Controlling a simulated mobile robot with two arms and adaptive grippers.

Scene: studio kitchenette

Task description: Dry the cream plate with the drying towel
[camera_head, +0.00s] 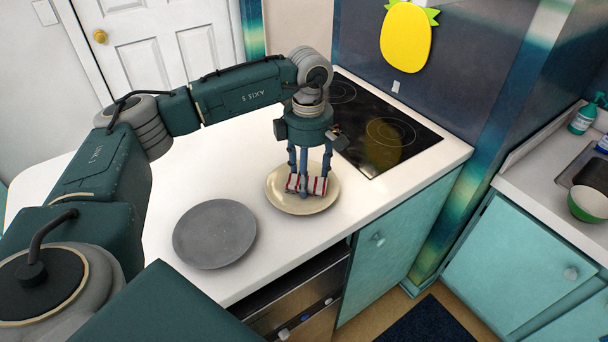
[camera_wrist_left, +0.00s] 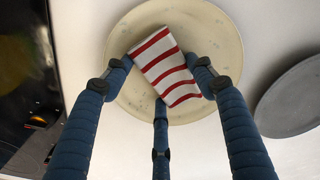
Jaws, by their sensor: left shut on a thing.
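The cream plate (camera_head: 296,206) lies on the white counter, and it fills the upper middle of the left wrist view (camera_wrist_left: 215,35). The drying towel (camera_head: 319,186), white with red stripes, is over the plate's middle; it also shows in the left wrist view (camera_wrist_left: 163,66). My left gripper (camera_head: 306,186) points down over the plate, its blue fingers shut on the towel. In the left wrist view the fingers (camera_wrist_left: 165,88) close around the towel's sides. The towel appears to touch the plate. Small marks dot the plate's surface. My right gripper is not in view.
A grey plate (camera_head: 215,234) lies on the counter left of the cream plate. A black cooktop (camera_head: 385,130) is behind it to the right. A green bowl (camera_head: 588,204) sits by the sink at far right. The counter's left part is clear.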

